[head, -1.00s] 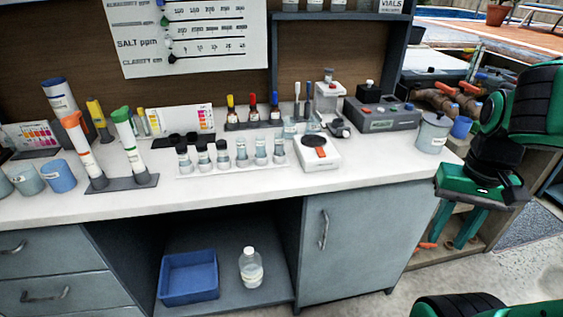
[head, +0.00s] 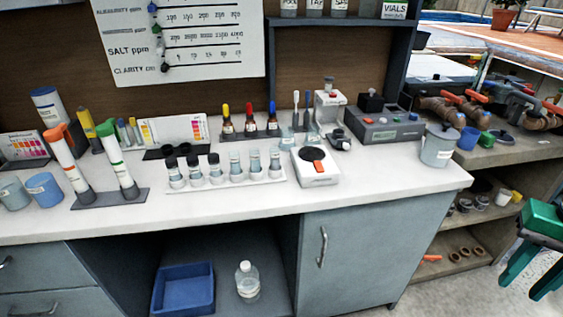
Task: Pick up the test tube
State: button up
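Small clear test tubes or vials stand upright in a white rack (head: 228,182) on the counter. Some have black caps, such as this vial (head: 193,167); others, such as this vial (head: 254,163), look clear-topped. Two tall white tubes, one orange-capped (head: 68,160) and one green-capped (head: 119,160), stand in a dark grey base at the left. I cannot tell which of these is the test tube meant. My gripper (head: 523,288) is at the right edge, below counter height and far from the tubes. Its two green fingers are apart, with nothing seen between them.
A white scale-like device (head: 314,168) stands right of the rack, with a grey meter box (head: 381,128) behind. A grey lidded pot (head: 437,146) stands near the counter's right end. Dropper bottles (head: 250,122) stand behind the rack. The counter's front strip (head: 240,214) is clear.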

aim_at(274, 150)
jog(key=z, duration=0.05)
jog(key=i, duration=1)
jog(key=u, duration=0.05)
